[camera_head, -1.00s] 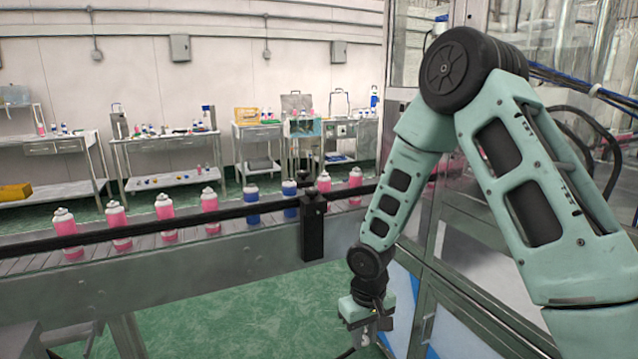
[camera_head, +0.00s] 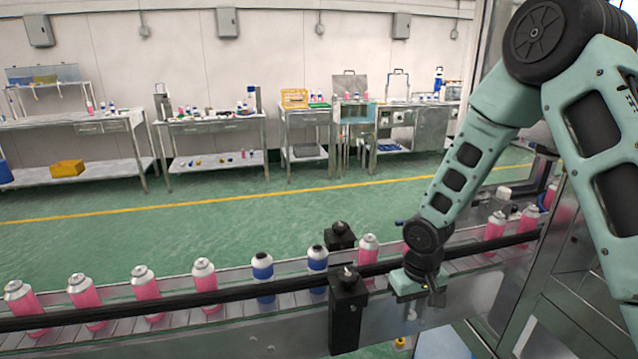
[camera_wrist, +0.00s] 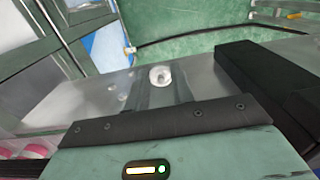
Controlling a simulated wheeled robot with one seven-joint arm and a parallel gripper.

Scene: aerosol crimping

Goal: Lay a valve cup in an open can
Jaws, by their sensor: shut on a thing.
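My gripper (camera_head: 436,298) hangs at the near side of the conveyor, right of the black posts. In the wrist view a small pale round piece (camera_wrist: 160,76), which looks like the valve cup, sits at the fingertips, and my gripper is shut on it. The piece is too small to make out in the head view. Two blue cans (camera_head: 262,268) (camera_head: 317,260) with white shoulders and dark tops stand upright on the conveyor, left of my gripper. The dark tops look like open mouths, but I cannot be sure. Pink cans (camera_head: 204,276) with pale tops stand on both sides of them.
A black rail (camera_head: 170,303) runs along the conveyor's near side. Black posts (camera_head: 347,310) (camera_head: 340,236) stand on either side of the belt, between the blue cans and my gripper. A metal-framed enclosure (camera_head: 520,300) is close on the right. Benches (camera_head: 215,124) are far back.

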